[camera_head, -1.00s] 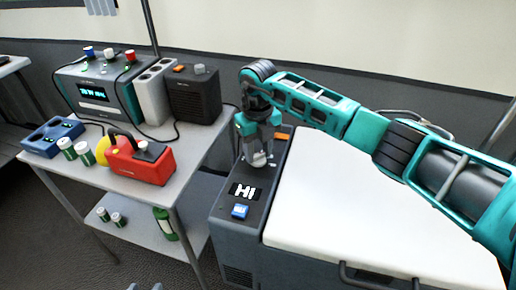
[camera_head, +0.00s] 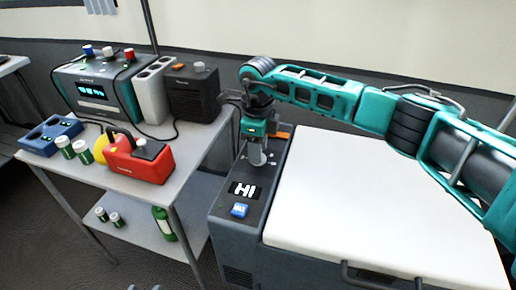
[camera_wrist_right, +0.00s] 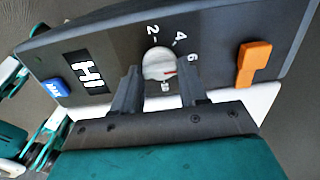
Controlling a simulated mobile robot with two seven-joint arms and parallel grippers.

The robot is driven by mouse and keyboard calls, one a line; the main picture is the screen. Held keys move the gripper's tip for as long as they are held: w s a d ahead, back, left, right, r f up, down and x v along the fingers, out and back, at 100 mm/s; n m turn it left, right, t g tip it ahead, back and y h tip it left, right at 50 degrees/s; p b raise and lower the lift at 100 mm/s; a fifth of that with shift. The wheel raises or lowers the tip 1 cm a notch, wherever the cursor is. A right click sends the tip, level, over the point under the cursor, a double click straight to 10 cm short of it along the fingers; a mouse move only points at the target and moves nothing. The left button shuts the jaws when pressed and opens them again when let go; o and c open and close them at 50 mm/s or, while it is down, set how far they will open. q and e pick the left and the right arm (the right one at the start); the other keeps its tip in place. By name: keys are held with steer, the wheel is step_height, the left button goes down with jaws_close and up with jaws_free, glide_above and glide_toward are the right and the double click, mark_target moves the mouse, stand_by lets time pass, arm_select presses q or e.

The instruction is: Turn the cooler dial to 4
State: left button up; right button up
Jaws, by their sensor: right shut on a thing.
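The cooler (camera_head: 240,215) has a dark control panel beside its white lid. In the right wrist view, the round silver dial (camera_wrist_right: 157,62) has a red mark on its right side, pointing towards the 6 side of the printed 2, 4 and 6. My right gripper (camera_wrist_right: 158,85) is shut on the dial, with one finger on each side of it. In the head view, my right gripper (camera_head: 257,160) points down at the panel and mostly hides the dial. Small grey tips of what seems my left gripper (camera_head: 145,287) show at the bottom edge; their opening is unclear.
The panel also bears a HI display (camera_head: 244,190), a blue button (camera_head: 239,210) and an orange switch (camera_wrist_right: 254,62). A white lid (camera_head: 370,210) lies right of it. The table (camera_head: 190,170) at left holds a red device (camera_head: 140,165) and other equipment.

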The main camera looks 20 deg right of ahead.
steer(key=n+b, duration=0.1)
steer(key=n, duration=0.4)
steer(key=shift+n, duration=1.8)
steer(key=shift+b, duration=0.3)
steer(key=o, duration=1.1)
steer(key=shift+c, duration=0.2)
